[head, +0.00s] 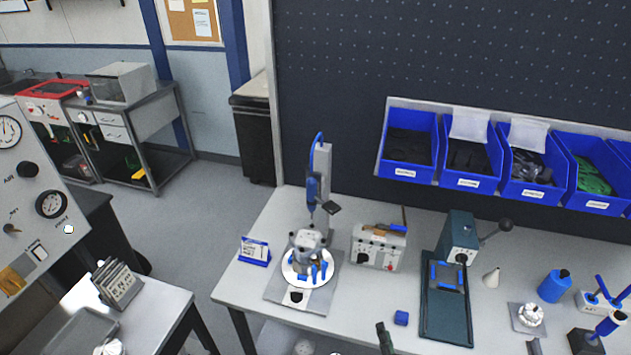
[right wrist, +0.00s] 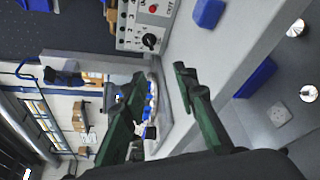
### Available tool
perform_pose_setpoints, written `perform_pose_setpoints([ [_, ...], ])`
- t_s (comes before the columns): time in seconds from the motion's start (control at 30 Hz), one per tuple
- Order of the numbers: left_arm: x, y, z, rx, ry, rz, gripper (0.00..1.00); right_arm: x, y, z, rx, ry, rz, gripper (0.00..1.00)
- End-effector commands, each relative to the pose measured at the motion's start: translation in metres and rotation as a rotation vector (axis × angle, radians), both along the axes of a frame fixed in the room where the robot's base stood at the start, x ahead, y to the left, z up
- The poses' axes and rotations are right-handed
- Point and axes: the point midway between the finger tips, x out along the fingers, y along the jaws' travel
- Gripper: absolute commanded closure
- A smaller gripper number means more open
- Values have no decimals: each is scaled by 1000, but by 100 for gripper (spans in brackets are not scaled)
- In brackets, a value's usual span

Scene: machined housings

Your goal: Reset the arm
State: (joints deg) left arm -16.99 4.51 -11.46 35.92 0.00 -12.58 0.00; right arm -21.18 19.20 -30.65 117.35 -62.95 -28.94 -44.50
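My right gripper (head: 385,338) shows only as a dark fingertip at the bottom edge of the head view, by the bench's front edge. In the right wrist view its two dark green fingers (right wrist: 158,78) stand apart with nothing gripped between them. The rest of my right arm is out of the head view. My left gripper is not in view. A grey machined housing (head: 307,242) sits on a round white plate with blue clamps, under the blue and grey press (head: 321,180). The right fingertip is to the right of this fixture and nearer the camera.
On the bench (head: 240,292) are a control box (head: 378,246), a small blue block (head: 401,318), a dark green machine (head: 445,320) and a blue bottle (head: 554,286). Blue bins (head: 410,173) line the back. A side table (head: 150,318) stands left, across a gap.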

Motion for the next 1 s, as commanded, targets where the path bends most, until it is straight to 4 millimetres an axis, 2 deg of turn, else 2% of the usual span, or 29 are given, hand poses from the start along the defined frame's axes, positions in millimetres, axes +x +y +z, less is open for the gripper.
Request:
perform_pose_setpoints([
  [0.27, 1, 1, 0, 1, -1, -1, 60, -2, -44, -4, 194, 62, -170, 73],
  [0.47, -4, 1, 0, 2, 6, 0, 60, -17, -94, -18, 416, 134, -374, 73],
  [0.57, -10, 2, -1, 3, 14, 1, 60, -32, -121, -29, 558, 182, -503, 73],
  [0.73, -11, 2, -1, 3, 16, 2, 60, -75, -160, -58, 849, 285, -769, 73],
  [0.83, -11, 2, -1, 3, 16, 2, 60, -104, -172, -76, 1008, 349, -919, 73],
  [1.0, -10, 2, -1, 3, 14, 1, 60, -149, -175, -97, 1223, 449, -1128, 73],
])
